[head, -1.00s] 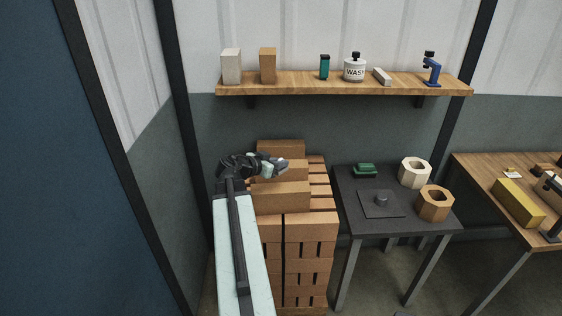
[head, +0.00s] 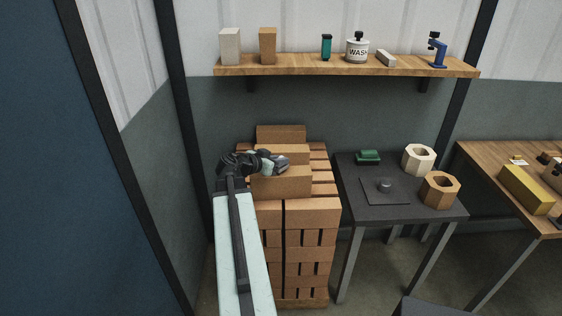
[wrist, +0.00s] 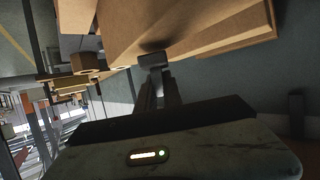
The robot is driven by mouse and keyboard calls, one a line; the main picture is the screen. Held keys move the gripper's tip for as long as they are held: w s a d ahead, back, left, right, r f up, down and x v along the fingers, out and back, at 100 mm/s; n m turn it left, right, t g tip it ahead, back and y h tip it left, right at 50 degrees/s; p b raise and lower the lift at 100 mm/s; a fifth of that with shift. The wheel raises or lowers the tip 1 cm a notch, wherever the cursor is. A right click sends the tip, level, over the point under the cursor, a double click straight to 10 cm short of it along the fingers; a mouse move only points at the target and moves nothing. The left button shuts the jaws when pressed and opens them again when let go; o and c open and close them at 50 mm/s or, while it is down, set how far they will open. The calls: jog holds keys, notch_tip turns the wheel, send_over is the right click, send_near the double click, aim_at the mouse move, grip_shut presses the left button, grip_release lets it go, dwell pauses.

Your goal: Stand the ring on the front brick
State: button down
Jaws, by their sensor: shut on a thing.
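The front brick (head: 282,184) is tan and lies crosswise on top of the stack, with a middle brick (head: 294,152) and a back brick (head: 281,134) behind it. My gripper (head: 280,162) is at the upper edge of the front brick and hides part of the middle one. It is shut on a small greyish piece, taken as the ring, whose shape is mostly hidden by the fingers. In the wrist view the grey fingertip area (wrist: 154,60) is close to a large tan brick face (wrist: 185,25); whether it touches cannot be told.
A loaded shelf (head: 300,69) hangs above.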

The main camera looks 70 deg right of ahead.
jog(key=shift+f+b, duration=0.65)
jog(key=c, duration=1.4)
grip_release()
jog(key=shift+r, duration=0.1)
